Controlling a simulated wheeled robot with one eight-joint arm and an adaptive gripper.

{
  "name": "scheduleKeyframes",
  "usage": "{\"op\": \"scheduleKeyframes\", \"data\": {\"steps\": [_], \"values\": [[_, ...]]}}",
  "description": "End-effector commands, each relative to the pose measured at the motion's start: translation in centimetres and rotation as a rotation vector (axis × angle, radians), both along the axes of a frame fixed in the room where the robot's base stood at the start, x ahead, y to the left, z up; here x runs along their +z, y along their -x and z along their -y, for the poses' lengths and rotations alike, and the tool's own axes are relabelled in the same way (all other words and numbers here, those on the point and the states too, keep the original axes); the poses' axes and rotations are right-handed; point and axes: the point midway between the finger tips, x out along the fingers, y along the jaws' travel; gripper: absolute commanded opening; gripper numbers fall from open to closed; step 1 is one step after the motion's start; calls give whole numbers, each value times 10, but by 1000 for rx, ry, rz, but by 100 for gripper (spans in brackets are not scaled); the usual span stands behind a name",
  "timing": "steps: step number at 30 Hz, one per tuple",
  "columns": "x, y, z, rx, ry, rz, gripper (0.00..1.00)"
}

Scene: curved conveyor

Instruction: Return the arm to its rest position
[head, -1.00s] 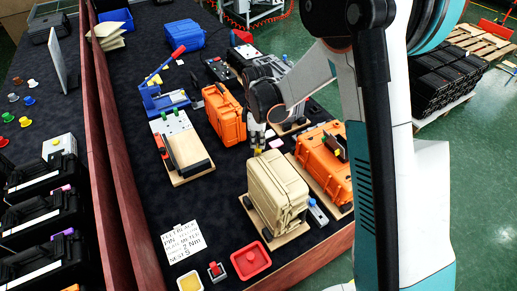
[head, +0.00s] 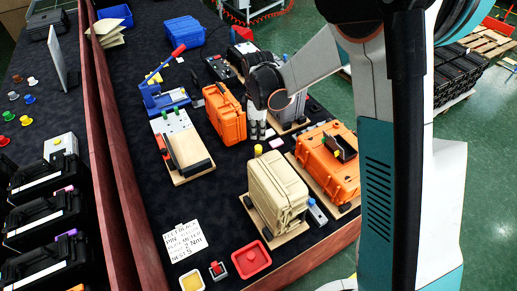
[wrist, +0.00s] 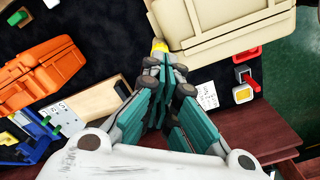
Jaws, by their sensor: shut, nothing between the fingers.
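My gripper (head: 257,130) hangs from my arm over the dark table in the head view, pointing down. It is between the upright orange case and the tan case, a little behind the tan case. In the wrist view its teal-padded fingers (wrist: 160,95) are together with nothing between them. The tan case (head: 277,193) stands on a wooden board in front of it. A yellow knob (head: 258,150) shows just below the fingertips in the head view. It also shows beyond the fingertips in the wrist view (wrist: 159,45).
An upright orange case (head: 226,115) stands left of my gripper, and another orange case (head: 328,165) lies to the right. A blue clamp device (head: 165,97), a red tray (head: 251,260) and a paper note (head: 185,240) are on the table. Long wooden rails (head: 112,150) run along the left.

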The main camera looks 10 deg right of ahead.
Motion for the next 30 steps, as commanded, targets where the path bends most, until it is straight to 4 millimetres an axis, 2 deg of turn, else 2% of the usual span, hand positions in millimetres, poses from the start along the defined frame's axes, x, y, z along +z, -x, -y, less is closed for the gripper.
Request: {"op": "scheduleKeyframes", "data": {"steps": [8, 14, 24, 30], "values": [[1, 0, 0, -2, -1, 1, 0], [11, 9, 9, -72, -8, 33, 0], [46, 45, 39, -330, -49, 148, 0], [58, 73, 56, -484, -85, 215, 0]]}}
